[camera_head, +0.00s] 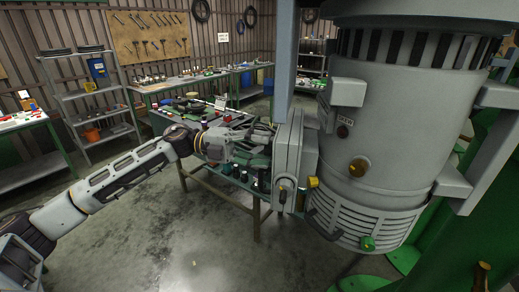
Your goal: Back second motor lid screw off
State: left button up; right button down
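The large grey motor (385,120) stands upright on the right, with dark vent slots near its top and a louvred lower section (365,222). A yellow piece (313,182) sits by the grey side box (288,160), and a green-yellow piece (368,243) is at the bottom. I cannot tell which part is the second lid screw; the motor's back is hidden. My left gripper (262,134) is left of the side box, apart from the motor, against a cluttered bench. Its finger opening is unclear. My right gripper is not in view.
A green workbench (225,196) with tools and bottles stands behind my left gripper. A grey shelf (88,95) and a pegboard (150,36) are at the back left. A grey vertical post (284,60) rises beside the motor. The concrete floor in front is clear.

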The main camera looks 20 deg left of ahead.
pick_arm(q)
jog(key=s+a, duration=0.1)
jog(key=a, duration=1.1)
dwell(0.4)
jog(key=shift+w, duration=0.1)
dwell(0.5)
